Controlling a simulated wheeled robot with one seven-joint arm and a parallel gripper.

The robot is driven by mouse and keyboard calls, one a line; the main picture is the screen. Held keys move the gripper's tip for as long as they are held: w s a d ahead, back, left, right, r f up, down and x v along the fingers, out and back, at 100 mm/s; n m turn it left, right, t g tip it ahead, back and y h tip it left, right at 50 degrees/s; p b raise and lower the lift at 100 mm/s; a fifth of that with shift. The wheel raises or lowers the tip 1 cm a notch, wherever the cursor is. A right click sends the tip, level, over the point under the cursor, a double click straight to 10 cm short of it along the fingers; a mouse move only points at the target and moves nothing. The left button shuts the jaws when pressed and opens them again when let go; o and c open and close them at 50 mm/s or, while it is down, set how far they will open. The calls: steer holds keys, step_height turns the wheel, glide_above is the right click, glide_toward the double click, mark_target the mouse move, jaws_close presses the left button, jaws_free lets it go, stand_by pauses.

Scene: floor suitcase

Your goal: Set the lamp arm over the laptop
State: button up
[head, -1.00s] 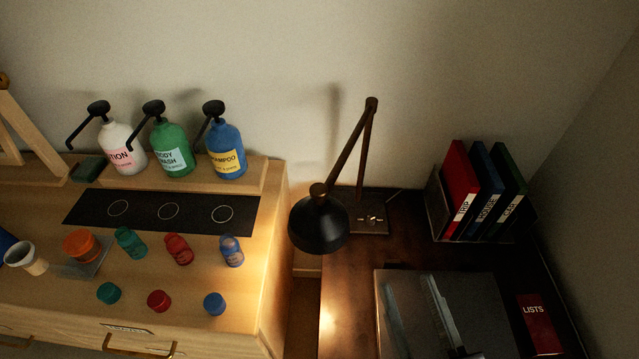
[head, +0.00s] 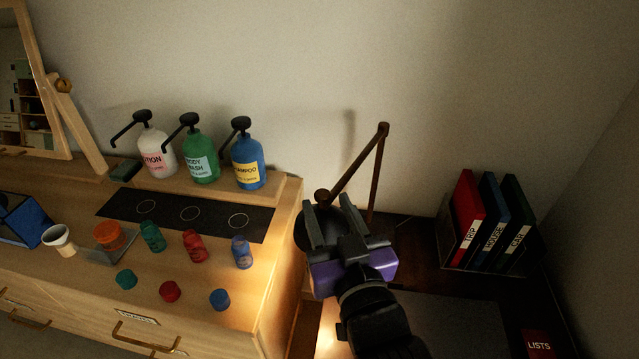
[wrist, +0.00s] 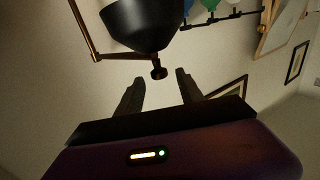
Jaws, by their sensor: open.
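The desk lamp has a brown jointed arm (head: 358,177) that rises and folds at a top joint. Its black shade (wrist: 143,22) hangs at the left end of the arm and is mostly hidden behind my gripper in the head view. A small dark knob (wrist: 158,73) on the shade's end shows just beyond and between my fingertips in the wrist view. My gripper (head: 326,199) is open, with nothing clearly held; contact with the lamp cannot be told. A grey flat surface (head: 455,325), apparently the laptop, lies on the desk to the right, partly hidden by my arm.
Red, blue and green binders (head: 488,222) stand in a holder at the desk's right, with a red LISTS book (head: 538,344) in front. The wooden dresser (head: 245,305) at left bears pump bottles (head: 200,158), small bottles and caps. A wall closes the back.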

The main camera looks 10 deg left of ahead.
steer(key=p+x, duration=0.1)
steer(key=x, duration=0.6)
jaws_close()
stand_by(1.4)
